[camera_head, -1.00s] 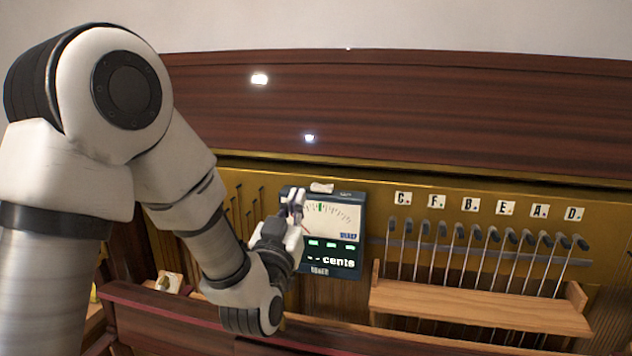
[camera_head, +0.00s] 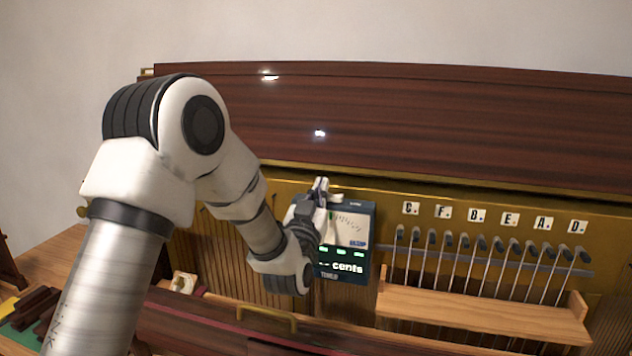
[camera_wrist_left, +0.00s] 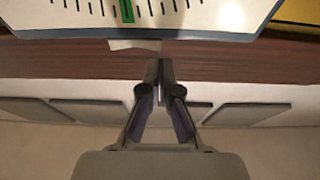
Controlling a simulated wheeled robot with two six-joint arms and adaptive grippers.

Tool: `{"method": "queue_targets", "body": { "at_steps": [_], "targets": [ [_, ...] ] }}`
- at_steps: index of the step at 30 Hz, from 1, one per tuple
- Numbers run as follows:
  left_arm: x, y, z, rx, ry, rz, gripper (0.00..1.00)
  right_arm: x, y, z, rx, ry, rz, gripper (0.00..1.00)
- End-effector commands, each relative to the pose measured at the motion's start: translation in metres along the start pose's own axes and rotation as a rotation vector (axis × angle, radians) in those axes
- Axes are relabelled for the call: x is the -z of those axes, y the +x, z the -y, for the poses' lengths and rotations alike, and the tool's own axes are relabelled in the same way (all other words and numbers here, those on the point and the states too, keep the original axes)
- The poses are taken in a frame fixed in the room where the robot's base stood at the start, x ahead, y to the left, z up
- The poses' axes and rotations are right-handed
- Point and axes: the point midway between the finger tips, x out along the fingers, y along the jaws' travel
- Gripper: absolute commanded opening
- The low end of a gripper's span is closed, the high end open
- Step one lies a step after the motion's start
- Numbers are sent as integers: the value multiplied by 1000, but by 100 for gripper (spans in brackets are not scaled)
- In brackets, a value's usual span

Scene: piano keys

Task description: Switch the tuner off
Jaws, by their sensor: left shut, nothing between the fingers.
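The tuner (camera_head: 352,262) is a dark box with a pale dial, lit green marks and lit "cents" text, standing against the gold panel. A small beige piece (camera_head: 336,198) sits on its top edge; it also shows in the wrist view (camera_wrist_left: 134,44), where it looks like a switch, but its position cannot be read. My left gripper (camera_head: 320,183) is shut and empty, its tips at the height of the tuner's top edge or just above. In the wrist view the fingertips (camera_wrist_left: 160,68) are close to the beige piece, apparently apart from it. My gripper hides the tuner's left part.
To the right, a wooden rack (camera_head: 480,312) stands before several dark-headed rods under letter tiles (camera_head: 477,216). A dark wood board (camera_head: 430,115) rises behind. A red-brown rail with a brass handle (camera_head: 268,316) runs below my forearm. A pale block (camera_head: 184,282) lies at lower left.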

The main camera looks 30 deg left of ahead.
Motion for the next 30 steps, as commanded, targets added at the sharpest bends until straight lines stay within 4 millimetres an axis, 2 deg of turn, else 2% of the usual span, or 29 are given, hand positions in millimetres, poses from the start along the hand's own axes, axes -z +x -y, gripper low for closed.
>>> {"method": "queue_targets", "body": {
  "at_steps": [4,14,18,26,30],
  "targets": [
    [-13,-4,0,0,0,0,0,0,-3,0,0,0,0,54],
    [-15,-6,0,0,-2,-3,0,0,-2,0,0,0,0,54],
    [-26,-10,0,18,-52,-2,0,0,15,0,0,0,0,54],
    [-20,-7,0,21,-62,1,0,0,8,0,0,0,0,54],
    [-6,2,0,20,-62,-3,0,0,-2,0,0,0,0,54]
  ]
}}
